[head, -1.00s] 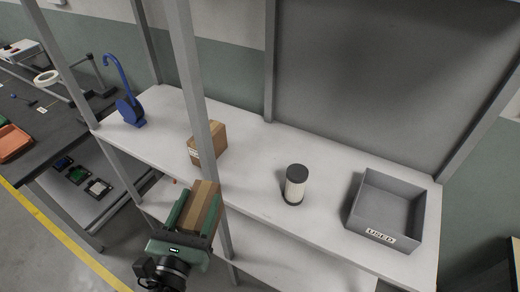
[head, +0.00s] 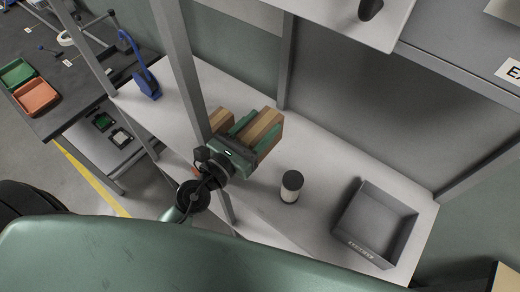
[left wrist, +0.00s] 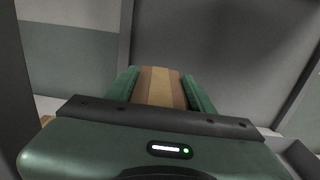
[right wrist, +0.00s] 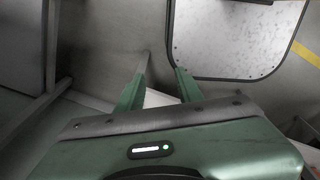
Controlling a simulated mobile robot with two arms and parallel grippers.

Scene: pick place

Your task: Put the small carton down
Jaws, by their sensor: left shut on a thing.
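The small carton (head: 265,127) is brown with a lighter tape band. My left gripper (head: 256,130) is shut on it, one green finger on each side, in front of the shelf's back panel. The carton also shows between the fingers in the left wrist view (left wrist: 160,88). In the head view it appears over the white shelf (head: 322,170); I cannot tell its exact height above it. Another brown carton (head: 219,117) stands behind, partly hidden by my gripper. My right gripper (right wrist: 160,82) shows only in the right wrist view, fingers apart with nothing between them.
A black-and-white cylinder (head: 291,187) and a grey open bin (head: 344,231) stand on the shelf to the right. A blue hook-shaped object (head: 147,80) stands at the left end. A grey upright post (head: 181,75) rises at the shelf's front. Bare shelf lies around the cylinder.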

